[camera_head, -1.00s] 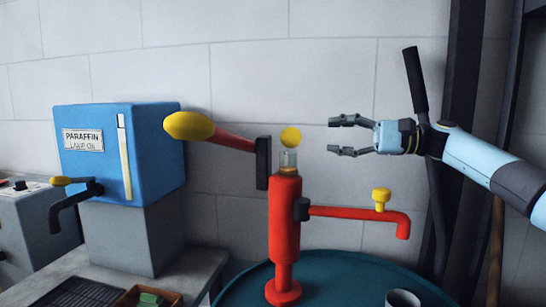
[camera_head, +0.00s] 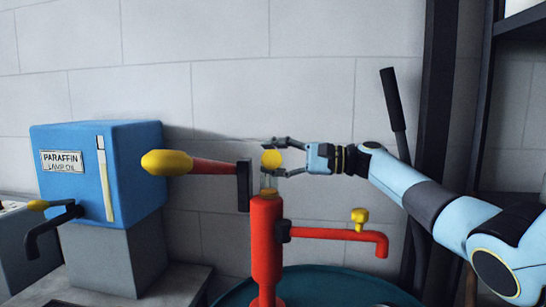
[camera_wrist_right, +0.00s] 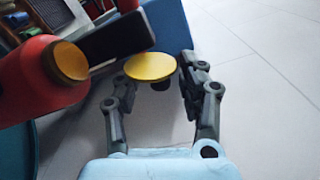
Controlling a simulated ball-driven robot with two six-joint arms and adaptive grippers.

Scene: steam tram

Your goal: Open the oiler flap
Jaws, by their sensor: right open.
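The oiler flap is probably the round yellow disc (camera_head: 271,159) above the small glass oiler (camera_head: 268,183) on top of the red pump (camera_head: 266,240). The disc stands on edge, facing the head camera. My right gripper (camera_head: 280,158) reaches in from the right, open, with one finger above the disc and one below. In the right wrist view, the yellow disc (camera_wrist_right: 150,67) lies between the tips of the open fingers (camera_wrist_right: 150,85). I cannot tell whether either finger touches it. My left gripper is not in view.
A red lever with a yellow knob (camera_head: 167,163) and a dark plate (camera_head: 244,186) sit just left of the oiler. A red spout with a yellow tap (camera_head: 359,217) extends right below my arm. A blue paraffin tank (camera_head: 130,170) stands at left. Teal drum top (camera_head: 330,285) below.

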